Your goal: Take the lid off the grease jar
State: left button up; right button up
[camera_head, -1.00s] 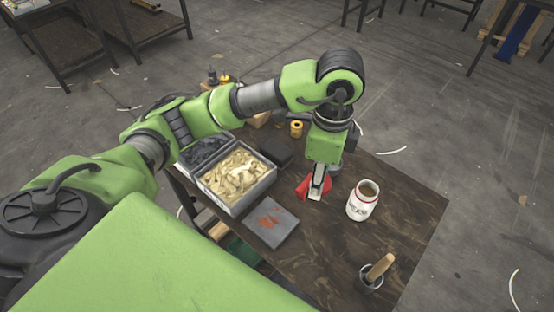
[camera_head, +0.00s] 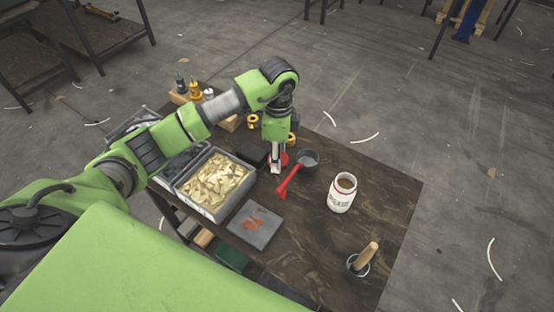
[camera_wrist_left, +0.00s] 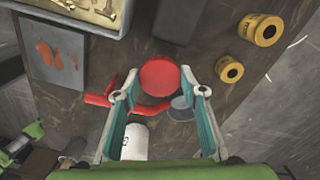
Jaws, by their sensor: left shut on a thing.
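The white grease jar (camera_head: 342,194) stands upright and uncovered on the dark wooden table, its brown contents showing at the mouth. It also shows partly in the left wrist view (camera_wrist_left: 135,142). My left gripper (camera_head: 275,170) is over the table, left of and behind the jar. Its fingers (camera_wrist_left: 160,92) are shut on the round red lid (camera_wrist_left: 160,77), which is clear of the jar. In the head view the lid is partly hidden by the gripper. I cannot tell whether the lid touches the table. My right gripper is not in view.
A red-handled dipper (camera_head: 307,158) lies between gripper and jar. A cup with a wooden-handled tool (camera_head: 359,266) stands at the front. A grey plate (camera_head: 243,232), a bin of brass-coloured pieces (camera_head: 216,183) and a black block (camera_head: 255,152) are to the left. The table's right side is clear.

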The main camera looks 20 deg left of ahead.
pick_arm(q)
jog(key=shift+w+a+f, duration=0.25)
jog(key=shift+w+f, duration=0.05)
jog(key=shift+f, duration=0.25)
notch_tip(320, 180, down, 2)
jog(key=shift+f+p, duration=0.1)
jog(key=shift+p, duration=0.55)
jog(key=shift+f, duration=0.5)
jog(key=shift+f, duration=0.15)
jog(key=o, duration=1.2)
jog(key=shift+o, duration=0.2)
